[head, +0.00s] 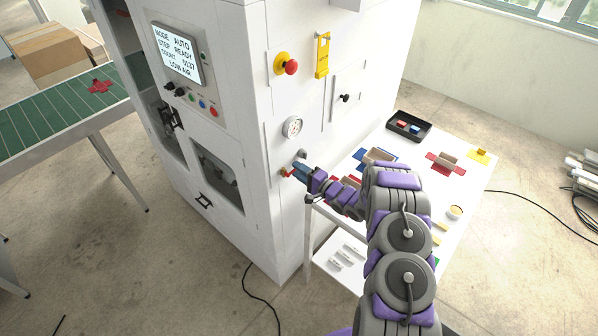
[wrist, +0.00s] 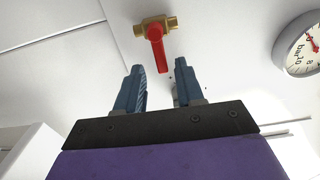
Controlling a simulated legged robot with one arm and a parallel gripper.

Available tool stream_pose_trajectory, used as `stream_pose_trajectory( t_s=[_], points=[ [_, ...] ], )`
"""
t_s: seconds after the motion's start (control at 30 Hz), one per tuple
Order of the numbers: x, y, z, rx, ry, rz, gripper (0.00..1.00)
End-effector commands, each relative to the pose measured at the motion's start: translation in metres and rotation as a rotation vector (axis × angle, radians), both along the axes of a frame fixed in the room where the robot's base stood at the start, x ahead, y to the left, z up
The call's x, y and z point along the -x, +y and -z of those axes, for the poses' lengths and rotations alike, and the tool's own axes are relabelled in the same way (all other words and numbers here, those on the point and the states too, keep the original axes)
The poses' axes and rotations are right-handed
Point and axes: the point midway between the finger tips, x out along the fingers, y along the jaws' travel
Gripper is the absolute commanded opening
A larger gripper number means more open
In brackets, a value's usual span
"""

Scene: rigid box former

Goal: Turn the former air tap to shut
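The air tap is a brass valve (wrist: 155,25) with a red lever handle (wrist: 157,50), fixed to the white machine side. In the wrist view the lever points down from the valve, toward the space between my fingers. In the head view the red handle (head: 287,173) shows just left of my fingertips. My gripper (wrist: 160,80) is open, its two blue-grey fingers apart, with nothing between them. The lever's end lies just beyond the fingertips, and I cannot tell the exact gap. In the head view my gripper (head: 299,172) is close to the machine panel, partly hiding the tap area.
A round pressure gauge (head: 292,127) sits above the tap. A red emergency button (head: 290,67) and a yellow lockout tag (head: 322,55) are higher up. A white table (head: 465,185) with a black tray (head: 409,126) and folded boxes stands right of the machine, under my arm.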

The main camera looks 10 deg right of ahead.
Motion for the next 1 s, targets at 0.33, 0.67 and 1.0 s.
stream_pose_trajectory(
  t_s=[0.33, 0.67, 1.0],
  points=[
    [0.006, -0.004, -0.001, 0.002, -0.001, -0.001, 0.37],
    [0.056, -0.045, -0.001, -0.001, -0.003, 0.004, 0.37],
    [0.113, -0.086, 0.001, 0.0, 0.0, 0.002, 0.37]
  ],
)
